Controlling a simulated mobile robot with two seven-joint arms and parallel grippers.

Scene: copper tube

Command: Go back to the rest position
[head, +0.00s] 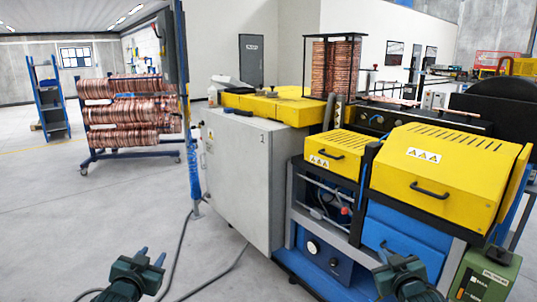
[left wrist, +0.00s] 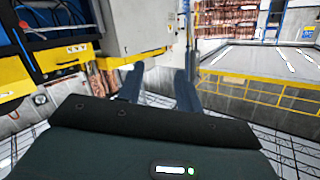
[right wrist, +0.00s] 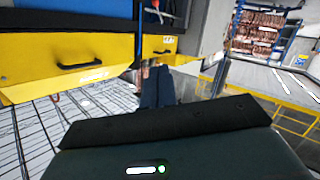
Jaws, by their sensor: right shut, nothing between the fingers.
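My left gripper (head: 152,255) hangs low in the head view, in front of the grey floor. Its two fingers stand apart with nothing between them, as the left wrist view (left wrist: 158,85) also shows. My right gripper (head: 387,257) is at the bottom of the head view, in front of the machine's blue lower panels. Its fingers are together and hold nothing in the right wrist view (right wrist: 157,86). Both grippers appear clear of the machine.
The machine has a grey cabinet (head: 235,178) and yellow covers (head: 440,170). A green box (head: 485,275) stands at lower right. A rack of copper coils (head: 128,112) and a blue shelf (head: 46,98) stand at left. Cables (head: 180,245) cross otherwise open floor.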

